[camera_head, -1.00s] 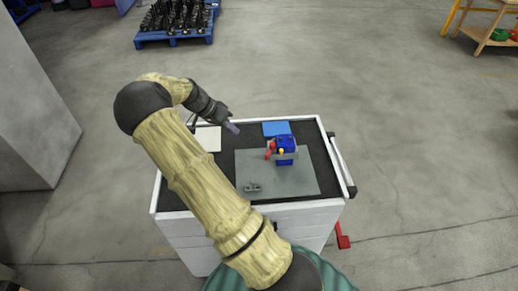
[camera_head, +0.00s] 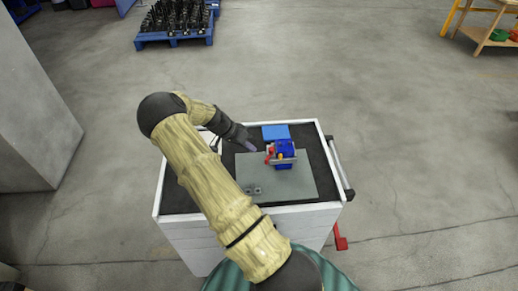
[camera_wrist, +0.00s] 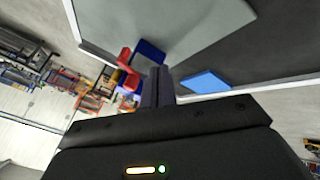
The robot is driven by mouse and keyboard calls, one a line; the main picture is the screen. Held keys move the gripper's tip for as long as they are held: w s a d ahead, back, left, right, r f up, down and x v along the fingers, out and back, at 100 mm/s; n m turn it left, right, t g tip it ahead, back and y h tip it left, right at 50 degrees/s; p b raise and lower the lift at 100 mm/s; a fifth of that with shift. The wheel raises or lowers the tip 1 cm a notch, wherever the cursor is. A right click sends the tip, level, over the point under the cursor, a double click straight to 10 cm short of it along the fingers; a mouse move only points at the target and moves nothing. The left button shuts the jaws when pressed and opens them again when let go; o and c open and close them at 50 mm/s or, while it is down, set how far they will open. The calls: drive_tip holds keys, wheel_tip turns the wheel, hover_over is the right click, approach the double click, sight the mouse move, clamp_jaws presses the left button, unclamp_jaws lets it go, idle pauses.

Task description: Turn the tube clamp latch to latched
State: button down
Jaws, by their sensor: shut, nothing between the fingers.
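A blue device (camera_head: 285,148) stands on the grey mat on the cart top, with a red lever-like part (camera_head: 270,155) on its left side. I take this to be the tube clamp and its latch, but the latch position is too small to tell. My gripper (camera_head: 250,147) is shut and empty, just left of the device and apart from it. In the wrist view the shut fingers (camera_wrist: 160,76) partly cover the blue device (camera_wrist: 150,53); the red part (camera_wrist: 124,58) shows to their left.
The grey mat (camera_head: 300,185) lies on the white cart's dark top. A flat blue block (camera_head: 276,131) lies behind the device, and a small grey part (camera_head: 253,190) lies at the mat's front. My arm crosses the cart's left side. A blue pallet (camera_head: 175,40) stands far back.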

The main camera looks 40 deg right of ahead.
sight(269, 156)
drive_tip(key=s, duration=0.1)
drive_tip(key=s+d+p, duration=0.1)
drive_tip(key=s+p, duration=0.1)
drive_tip(key=shift+s+d+f, duration=0.25)
drive_tip(key=shift+s+d, duration=0.1)
drive_tip(key=shift+s, duration=0.05)
drive_tip(key=shift+d, duration=0.2)
